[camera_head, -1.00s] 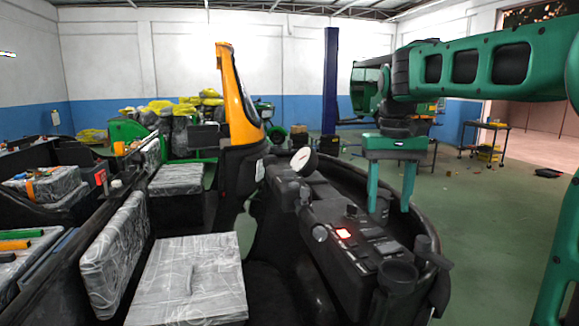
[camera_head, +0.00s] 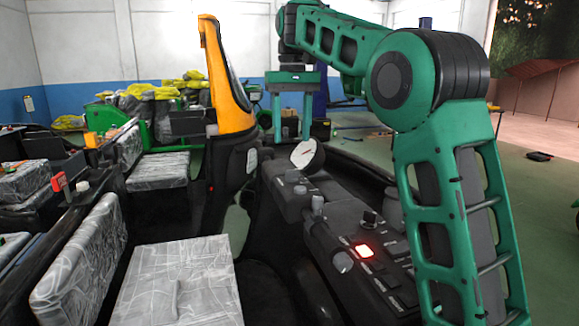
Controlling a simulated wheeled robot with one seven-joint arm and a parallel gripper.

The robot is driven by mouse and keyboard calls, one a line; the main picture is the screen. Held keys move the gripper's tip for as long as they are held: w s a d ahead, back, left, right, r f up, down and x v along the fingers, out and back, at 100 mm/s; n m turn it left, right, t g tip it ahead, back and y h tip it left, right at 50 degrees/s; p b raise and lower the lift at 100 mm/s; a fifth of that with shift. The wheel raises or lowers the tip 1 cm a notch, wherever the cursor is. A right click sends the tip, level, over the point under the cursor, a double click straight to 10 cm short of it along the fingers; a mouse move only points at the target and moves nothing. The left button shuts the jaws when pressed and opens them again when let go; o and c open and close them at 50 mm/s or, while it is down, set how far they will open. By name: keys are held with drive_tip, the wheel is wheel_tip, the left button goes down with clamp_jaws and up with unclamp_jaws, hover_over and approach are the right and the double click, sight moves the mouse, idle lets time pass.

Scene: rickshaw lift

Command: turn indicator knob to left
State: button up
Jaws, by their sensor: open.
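The black dashboard (camera_head: 325,240) of the rickshaw carries several knobs. A black knob (camera_head: 369,218) stands beside a lit red button (camera_head: 364,251). Grey knobs sit at the near edge (camera_head: 342,262) and farther along (camera_head: 317,203). I cannot tell which one is the indicator knob. My gripper (camera_head: 291,137) is open and empty, its two green fingers pointing down. It appears above and behind the white round gauge (camera_head: 307,154), apart from the knobs. My forearm covers the right part of the dashboard.
A yellow and black front column (camera_head: 230,85) rises left of my gripper. Plastic-wrapped seats (camera_head: 180,280) fill the lower left. Yellow-topped bundles (camera_head: 150,95) lie at the back. Open green floor (camera_head: 545,190) shows at right.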

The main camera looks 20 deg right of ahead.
sight(292, 175)
wheel_tip(292, 175, down, 10)
drive_tip(key=shift+s+r, duration=0.1)
drive_tip(key=shift+r, duration=0.1)
idle(0.3)
drive_tip(key=c, duration=1)
drive_tip(key=shift+d, duration=0.1)
drive_tip(key=shift+c, duration=0.2)
drive_tip(key=shift+n, duration=3.4)
